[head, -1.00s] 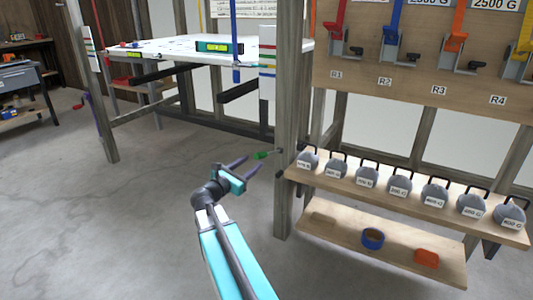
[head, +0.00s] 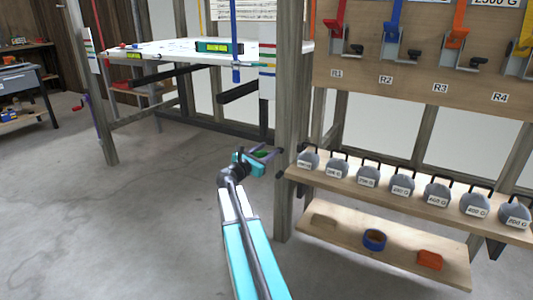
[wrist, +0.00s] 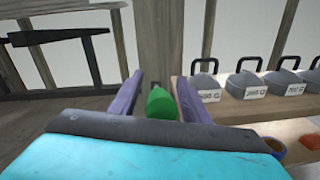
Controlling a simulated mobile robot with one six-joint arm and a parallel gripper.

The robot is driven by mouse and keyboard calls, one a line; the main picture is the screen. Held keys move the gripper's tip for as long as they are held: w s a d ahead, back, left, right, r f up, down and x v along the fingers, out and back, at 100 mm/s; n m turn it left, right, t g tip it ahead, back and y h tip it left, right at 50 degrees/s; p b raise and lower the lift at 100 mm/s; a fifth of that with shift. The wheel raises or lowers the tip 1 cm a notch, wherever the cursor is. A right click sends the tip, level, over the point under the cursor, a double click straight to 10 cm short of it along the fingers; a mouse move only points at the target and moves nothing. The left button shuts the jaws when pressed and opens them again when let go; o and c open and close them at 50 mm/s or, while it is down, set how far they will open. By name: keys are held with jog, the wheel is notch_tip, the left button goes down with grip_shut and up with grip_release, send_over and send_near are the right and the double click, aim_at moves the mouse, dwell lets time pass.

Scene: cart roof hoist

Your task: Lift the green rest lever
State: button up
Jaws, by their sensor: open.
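The green rest lever (wrist: 161,103) sticks out from a wooden post (head: 285,200). In the wrist view it lies between the two purple-grey fingers of my gripper (wrist: 156,95), with a gap to each finger. In the head view my gripper (head: 264,155) is at the post, and only a little of the green lever (head: 262,153) shows between the fingers. My gripper is open around the lever. The far end of the lever at the post is partly hidden.
A shelf of grey weights (head: 400,185) stands just right of the post. A lower shelf holds a blue ring (head: 374,240) and an orange block (head: 430,260). A white panel (head: 170,50) with a green level (head: 219,47) is behind left. Floor on the left is clear.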

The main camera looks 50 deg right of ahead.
jog(key=shift+d, duration=0.1)
grip_shut()
